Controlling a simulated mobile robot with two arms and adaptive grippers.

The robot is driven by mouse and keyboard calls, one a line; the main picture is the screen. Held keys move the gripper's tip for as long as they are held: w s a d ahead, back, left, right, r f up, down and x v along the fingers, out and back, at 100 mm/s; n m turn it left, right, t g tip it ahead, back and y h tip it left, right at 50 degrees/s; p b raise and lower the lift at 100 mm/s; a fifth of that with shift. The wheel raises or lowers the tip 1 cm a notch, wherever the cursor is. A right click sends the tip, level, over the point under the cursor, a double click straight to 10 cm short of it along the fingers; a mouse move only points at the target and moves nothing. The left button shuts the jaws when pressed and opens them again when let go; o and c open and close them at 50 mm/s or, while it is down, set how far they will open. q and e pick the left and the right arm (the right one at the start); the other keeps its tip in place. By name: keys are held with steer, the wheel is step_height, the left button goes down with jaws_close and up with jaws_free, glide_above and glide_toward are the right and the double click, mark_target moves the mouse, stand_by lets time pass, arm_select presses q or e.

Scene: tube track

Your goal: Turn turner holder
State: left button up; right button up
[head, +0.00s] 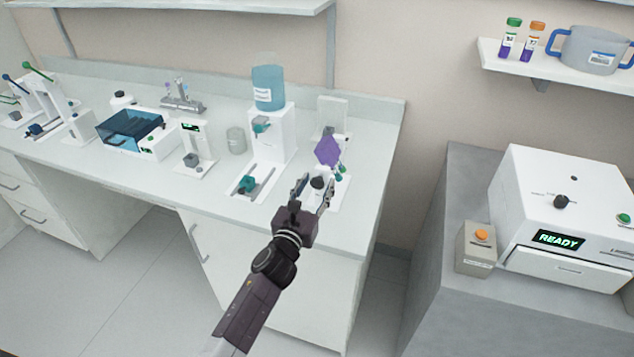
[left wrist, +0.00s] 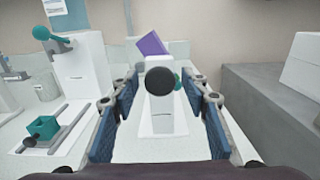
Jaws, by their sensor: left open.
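A white device (left wrist: 162,122) with a round dark knob (left wrist: 160,82) on its front stands at the right end of the bench. I take it to be the turner holder; the views do not label it. The knob also shows in the head view (head: 318,183). A purple diamond-shaped plate (head: 328,151) sits tilted behind it, and shows partly in the left wrist view (left wrist: 152,44). My left gripper (head: 312,190) is open, with its blue-padded fingers on either side of the knob. A gap shows between each finger and the knob. My right gripper is not in view.
A grey counter (head: 440,250) carries a white machine reading READY (head: 558,239).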

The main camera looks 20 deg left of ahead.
arm_select(q)
steer(key=shift+w, duration=0.35)
steer(key=shift+c, duration=0.3)
steer(key=c, duration=1)
steer(key=shift+c, duration=0.2)
